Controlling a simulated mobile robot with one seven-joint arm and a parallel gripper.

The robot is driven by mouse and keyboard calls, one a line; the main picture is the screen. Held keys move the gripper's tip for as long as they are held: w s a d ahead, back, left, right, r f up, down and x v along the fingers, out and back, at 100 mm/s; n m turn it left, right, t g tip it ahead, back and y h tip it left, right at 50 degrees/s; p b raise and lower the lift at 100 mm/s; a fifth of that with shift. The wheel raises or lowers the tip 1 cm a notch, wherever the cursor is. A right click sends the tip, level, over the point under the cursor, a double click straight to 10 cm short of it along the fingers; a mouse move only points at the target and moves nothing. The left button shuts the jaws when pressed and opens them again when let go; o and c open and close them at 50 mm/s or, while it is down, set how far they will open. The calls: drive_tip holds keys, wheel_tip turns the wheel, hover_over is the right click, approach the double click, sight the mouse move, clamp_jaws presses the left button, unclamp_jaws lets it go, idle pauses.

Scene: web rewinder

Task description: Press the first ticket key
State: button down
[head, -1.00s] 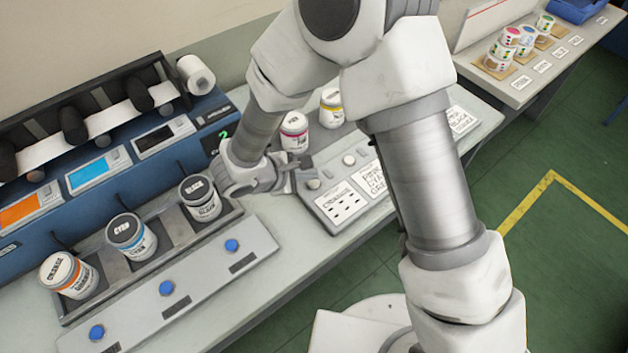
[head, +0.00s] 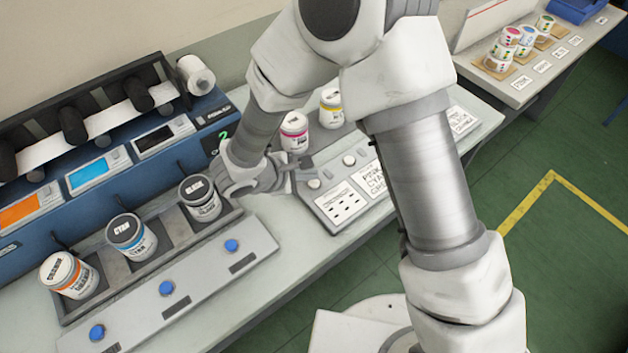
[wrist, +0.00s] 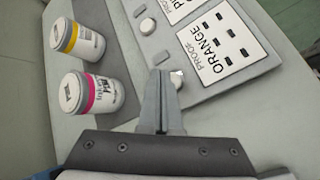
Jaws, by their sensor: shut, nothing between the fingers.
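The grey ticket panel (head: 318,207) lies on the bench with several cards and a row of round pale keys along its far side. The key beside the orange card, which I take as the first ticket key (head: 313,184), is at the panel's near-left end. My gripper (head: 296,176) is shut and empty, with its tips right by this key. In the wrist view the shut fingers (wrist: 159,74) are just left of the key (wrist: 177,79) and partly cover it. I cannot tell whether they touch it.
Pink (head: 294,133) and yellow (head: 331,108) cans stand behind the panel, near my wrist. Black (head: 200,199), cyan (head: 131,237) and orange (head: 69,274) cans sit in a tray at left, before a strip with blue buttons (head: 167,288). A blue machine stands behind.

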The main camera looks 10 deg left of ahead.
sight(309, 185)
drive_tip(key=shift+f, duration=0.15)
drive_tip(key=shift+f+b, duration=0.35)
drive_tip(key=shift+b, duration=0.4)
drive_tip(key=shift+f+b, duration=0.35)
drive_tip(key=shift+b, duration=0.15)
idle(0.6)
idle(0.3)
drive_tip(key=shift+r+p, duration=0.35)
drive_tip(key=shift+r, duration=0.45)
drive_tip(key=shift+r+p, duration=1.45)
drive_tip(key=shift+r, duration=1.05)
